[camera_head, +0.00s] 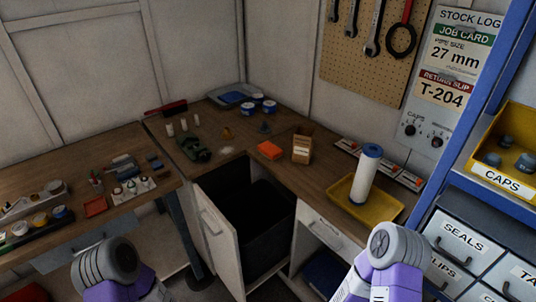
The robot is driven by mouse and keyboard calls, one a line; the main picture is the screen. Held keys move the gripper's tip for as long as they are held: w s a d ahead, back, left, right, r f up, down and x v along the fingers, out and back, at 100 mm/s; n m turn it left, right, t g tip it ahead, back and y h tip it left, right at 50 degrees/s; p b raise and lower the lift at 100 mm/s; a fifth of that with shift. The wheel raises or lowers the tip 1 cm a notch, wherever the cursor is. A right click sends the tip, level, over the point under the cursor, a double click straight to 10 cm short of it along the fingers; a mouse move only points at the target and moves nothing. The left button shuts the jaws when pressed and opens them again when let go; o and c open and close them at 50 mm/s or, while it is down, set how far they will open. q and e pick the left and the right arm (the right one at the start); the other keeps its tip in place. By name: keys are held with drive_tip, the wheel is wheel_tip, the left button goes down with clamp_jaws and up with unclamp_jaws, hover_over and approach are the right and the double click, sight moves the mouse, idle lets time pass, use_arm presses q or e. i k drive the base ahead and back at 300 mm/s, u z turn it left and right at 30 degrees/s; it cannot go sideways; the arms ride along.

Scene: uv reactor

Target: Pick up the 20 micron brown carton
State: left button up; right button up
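A small brown carton (302,147) stands upright on the wooden corner bench. A pale label is on its front, too small to read. The carton stands between an orange-red flat box (269,150) on its left and a yellow tray (352,192) on its right. Both of my arms show only as purple and grey links at the bottom edge, well short of the carton. Neither gripper shows in the picture.
A white cylinder with blue ends (366,175) stands in the yellow tray. A cabinet door (215,238) hangs open below the bench, beside a black bin (265,220). A blue-framed drawer unit (462,240) stands at the right.

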sight(303, 145)
drive_tip(key=z, duration=1.2)
drive_tip(key=k, duration=0.1)
drive_tip(key=u, duration=2.25)
drive_tip(key=i, duration=0.75)
drive_tip(key=z, duration=0.6)
